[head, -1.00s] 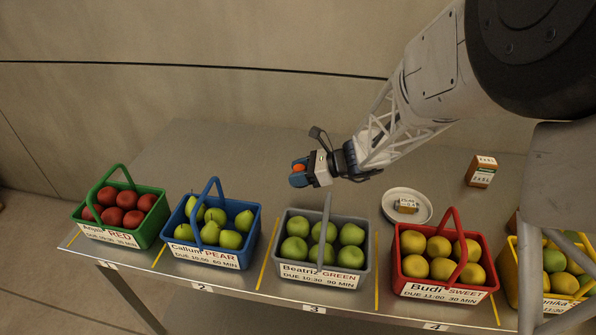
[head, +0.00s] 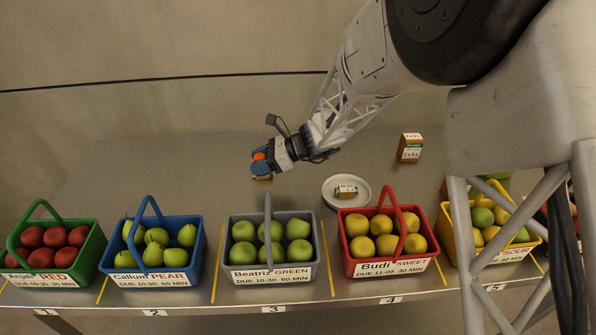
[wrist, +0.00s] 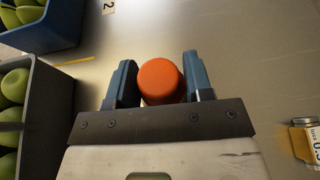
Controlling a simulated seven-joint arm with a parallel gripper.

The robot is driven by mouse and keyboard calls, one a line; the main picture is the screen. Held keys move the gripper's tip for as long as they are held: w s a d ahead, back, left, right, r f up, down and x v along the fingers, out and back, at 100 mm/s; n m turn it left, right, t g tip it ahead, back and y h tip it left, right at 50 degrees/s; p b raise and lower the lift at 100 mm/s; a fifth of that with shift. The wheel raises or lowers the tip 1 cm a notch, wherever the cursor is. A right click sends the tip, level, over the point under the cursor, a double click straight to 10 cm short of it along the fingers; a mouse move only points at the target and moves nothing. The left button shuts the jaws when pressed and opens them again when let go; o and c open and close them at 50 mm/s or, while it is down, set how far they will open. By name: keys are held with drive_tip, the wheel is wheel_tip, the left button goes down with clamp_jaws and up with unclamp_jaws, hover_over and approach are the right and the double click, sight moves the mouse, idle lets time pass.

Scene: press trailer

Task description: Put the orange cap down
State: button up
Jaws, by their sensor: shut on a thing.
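The orange cap (wrist: 160,82) is a round, smooth piece held between the two blue fingers of my gripper (wrist: 160,88) in the wrist view. In the head view the cap (head: 259,156) shows as a small orange spot at the tips of my gripper (head: 260,162). My gripper is shut on it, over the table behind the grey basket. The table shows around the cap in the wrist view. I cannot tell how high above the table the cap is.
A small box (head: 264,178) shows just below my gripper. The front row holds green, blue, grey (head: 236,262), red and yellow fruit baskets. A white dish (head: 331,200) holds a small labelled box. A brown box (head: 409,148) stands at the back right. Table left of my gripper is clear.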

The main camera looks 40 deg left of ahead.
wheel_tip(320, 180, up, 2)
drive_tip(key=m+t+y, duration=0.1)
hover_over(300, 171)
drive_tip(key=shift+r, duration=0.1)
drive_tip(key=shift+f, duration=2)
drive_tip(key=shift+f, duration=2)
drive_tip(key=shift+f, duration=0.15)
drive_tip(key=o, duration=1.2)
drive_tip(key=shift+c, duration=0.2)
